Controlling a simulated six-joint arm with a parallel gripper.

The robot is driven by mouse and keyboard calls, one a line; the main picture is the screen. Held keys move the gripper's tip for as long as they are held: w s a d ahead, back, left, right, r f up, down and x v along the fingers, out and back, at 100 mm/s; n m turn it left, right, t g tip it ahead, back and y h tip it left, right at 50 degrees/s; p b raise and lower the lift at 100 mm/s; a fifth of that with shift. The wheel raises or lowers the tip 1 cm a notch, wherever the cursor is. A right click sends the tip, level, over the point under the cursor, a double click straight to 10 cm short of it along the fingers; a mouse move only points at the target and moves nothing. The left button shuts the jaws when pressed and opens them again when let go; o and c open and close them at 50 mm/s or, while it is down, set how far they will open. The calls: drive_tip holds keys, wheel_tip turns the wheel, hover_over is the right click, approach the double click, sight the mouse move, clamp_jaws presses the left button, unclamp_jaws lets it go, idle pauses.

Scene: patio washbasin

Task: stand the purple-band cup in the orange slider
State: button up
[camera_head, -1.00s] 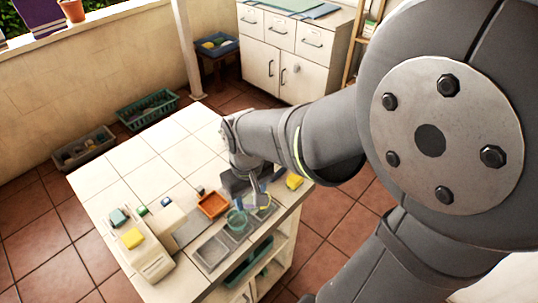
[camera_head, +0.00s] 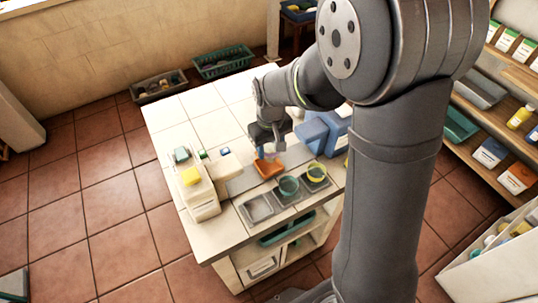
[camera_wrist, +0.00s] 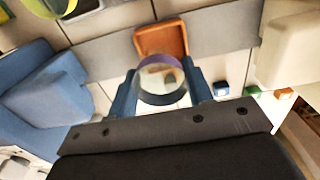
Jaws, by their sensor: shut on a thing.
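The purple-band cup (camera_wrist: 165,63) is held between the two fingers of my gripper (camera_wrist: 160,92) in the wrist view, its round opening facing the camera. In the head view, my gripper (camera_head: 268,150) is above the counter, just behind the orange slider (camera_head: 268,169). The cup is small and partly hidden by the fingers there. I cannot tell its height over the counter.
An empty grey tray (camera_head: 257,208) is at the left. A blue object (camera_head: 326,131) stands close right of my gripper.

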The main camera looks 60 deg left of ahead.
sight(269, 156)
drive_tip(key=shift+s+a+f, duration=0.15)
drive_tip(key=shift+s, duration=0.05)
drive_tip(key=shift+f, duration=2)
drive_tip(key=shift+f, duration=0.1)
drive_tip(key=o, duration=0.9)
drive_tip(key=shift+o, duration=0.2)
wheel_tip(269, 156, up, 12)
